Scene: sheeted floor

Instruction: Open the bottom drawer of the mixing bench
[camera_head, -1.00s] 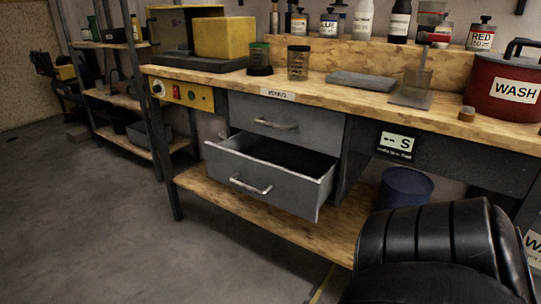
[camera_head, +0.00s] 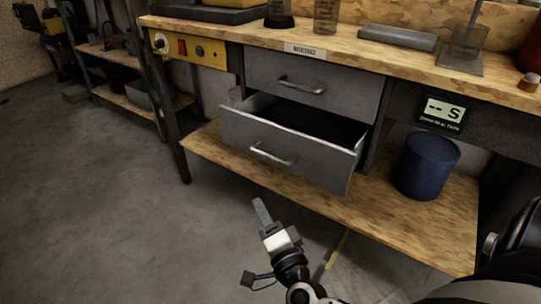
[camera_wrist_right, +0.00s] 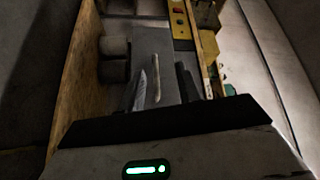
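The mixing bench (camera_head: 410,62) has two grey drawers under its wooden top. The top drawer (camera_head: 345,92) is shut. The bottom drawer (camera_head: 318,166) stands partly pulled out, and its empty-looking inside shows. Its metal handle (camera_head: 273,154) is on the front face. My right gripper (camera_head: 262,212) is in front of and below this handle, apart from it, over the floor. In the right wrist view its two fingers (camera_wrist_right: 163,88) are spread, with a pale bar handle (camera_wrist_right: 156,78) seen between them, farther off. My left gripper is not in view.
A blue bin (camera_head: 427,168) stands on the bench's wooden lower shelf (camera_head: 235,160). A bench leg (camera_head: 172,130) is left of the drawers. A dark rounded chair part (camera_head: 518,250) is at the right edge. The floor (camera_head: 110,220) at left is clear.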

